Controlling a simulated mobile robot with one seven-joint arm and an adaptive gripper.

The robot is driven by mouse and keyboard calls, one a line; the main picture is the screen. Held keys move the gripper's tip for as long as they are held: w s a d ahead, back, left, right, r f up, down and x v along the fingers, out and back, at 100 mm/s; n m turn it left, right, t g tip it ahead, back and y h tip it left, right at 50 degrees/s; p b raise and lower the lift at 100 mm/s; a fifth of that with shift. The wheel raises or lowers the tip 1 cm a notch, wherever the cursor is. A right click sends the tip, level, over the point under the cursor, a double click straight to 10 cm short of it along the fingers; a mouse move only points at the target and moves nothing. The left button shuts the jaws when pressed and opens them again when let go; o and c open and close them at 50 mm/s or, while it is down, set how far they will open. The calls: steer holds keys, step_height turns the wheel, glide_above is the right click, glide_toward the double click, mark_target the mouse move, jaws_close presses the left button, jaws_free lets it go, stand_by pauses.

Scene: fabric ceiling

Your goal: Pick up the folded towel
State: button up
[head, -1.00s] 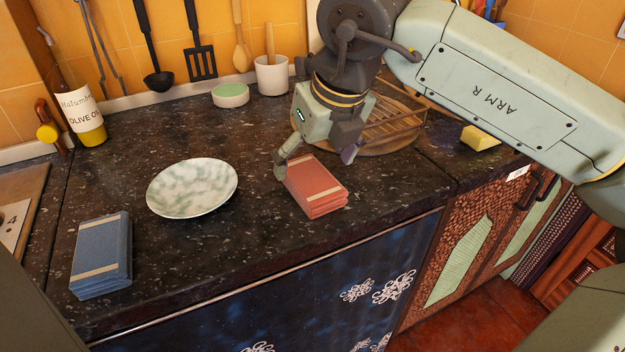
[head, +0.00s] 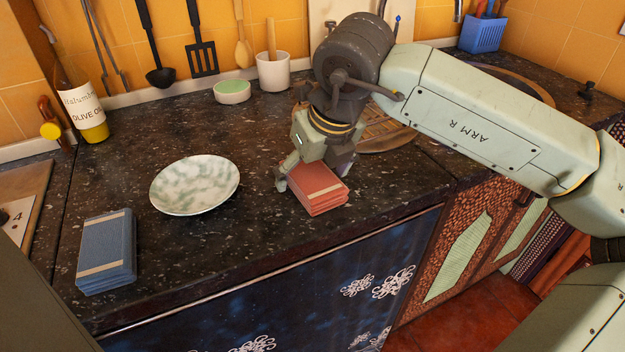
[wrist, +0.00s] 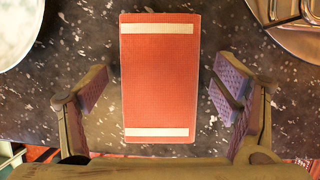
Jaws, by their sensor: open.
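A red folded towel (head: 318,188) with pale end stripes lies flat on the dark speckled counter near its front edge. In the wrist view the red towel (wrist: 160,75) lies lengthwise between the two fingers, with a gap on each side. My gripper (head: 314,174) is open and low over the towel, one finger at its left side and the other at its far right. The fingers of my gripper (wrist: 163,92) show no contact with it. A blue folded towel (head: 106,252) with a pale stripe lies at the counter's front left.
A green-mottled plate (head: 195,185) sits between the two towels. A small green-topped dish (head: 232,92), a white mug (head: 273,72) and an oil bottle (head: 88,115) stand along the wall.

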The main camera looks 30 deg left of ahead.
mark_target(307, 167)
steer(key=shift+f+b, duration=0.2)
steer(key=shift+b, duration=0.1)
stand_by(0.4)
steer(key=c, duration=1.3)
steer(key=shift+o, duration=0.2)
steer(key=shift+r, duration=0.2)
steer(key=shift+r+p, duration=0.2)
steer(key=shift+p, duration=0.4)
steer(key=shift+r, duration=0.15)
step_height(307, 167, up, 3)
steer(key=shift+f+b, duration=0.1)
steer(key=shift+b, duration=0.65)
steer(key=s+d+r+b, duration=0.1)
steer(key=s+d, duration=0.1)
steer(key=s, duration=0.5)
steer(key=s+d+b, duration=0.2)
steer(key=s+d, duration=0.1)
steer(key=s, duration=0.5)
steer(key=shift+s+r, duration=0.15)
steer(key=shift+r, duration=0.2)
